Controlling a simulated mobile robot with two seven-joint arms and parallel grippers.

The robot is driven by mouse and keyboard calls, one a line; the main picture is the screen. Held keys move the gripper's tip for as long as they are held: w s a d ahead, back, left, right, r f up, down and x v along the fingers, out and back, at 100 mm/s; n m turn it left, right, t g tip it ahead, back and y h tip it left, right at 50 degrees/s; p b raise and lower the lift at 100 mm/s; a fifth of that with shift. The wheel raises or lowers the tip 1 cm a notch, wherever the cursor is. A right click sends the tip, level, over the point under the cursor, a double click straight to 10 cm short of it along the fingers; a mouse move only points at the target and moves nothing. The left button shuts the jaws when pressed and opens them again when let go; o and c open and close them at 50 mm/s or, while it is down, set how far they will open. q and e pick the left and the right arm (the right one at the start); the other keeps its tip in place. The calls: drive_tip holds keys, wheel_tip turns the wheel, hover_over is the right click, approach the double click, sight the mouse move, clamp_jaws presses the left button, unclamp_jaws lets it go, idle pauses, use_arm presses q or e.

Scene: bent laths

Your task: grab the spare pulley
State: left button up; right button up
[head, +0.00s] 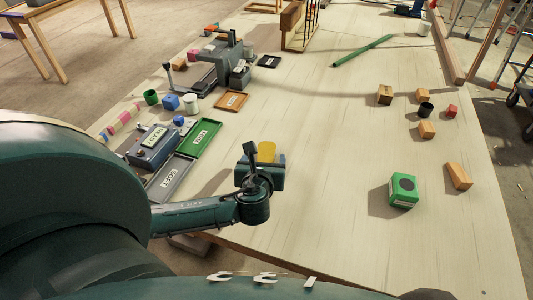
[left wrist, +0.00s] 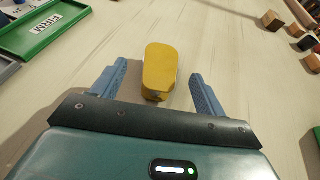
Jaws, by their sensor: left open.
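A yellow piece (head: 267,150) with a rounded far end lies on the pale wooden table; it may be the spare pulley, but I see no groove or hole to confirm that. In the left wrist view the yellow piece (left wrist: 160,68) is between the two blue fingers of my left gripper (left wrist: 159,72), with a gap on each side. In the head view my left gripper (head: 264,160) is at the yellow piece, and the wrist hides its near part. The left gripper is open and holds nothing. My right gripper is not in view.
A green tray (head: 212,127) and a grey tray (head: 161,193) lie to the left, beside a dark labelled box (head: 143,157). A green block (head: 402,192) stands to the right, with several wooden blocks (head: 459,176) beyond. The table's middle is clear.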

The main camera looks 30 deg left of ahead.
sight(266, 150)
use_arm(q)
drive_tip(key=shift+p+x, duration=0.3)
drive_tip(key=shift+x, duration=2.5)
drive_tip(key=shift+d+r, duration=0.1)
drive_tip(key=shift+c, duration=0.3)
drive_tip(key=c, duration=1.1)
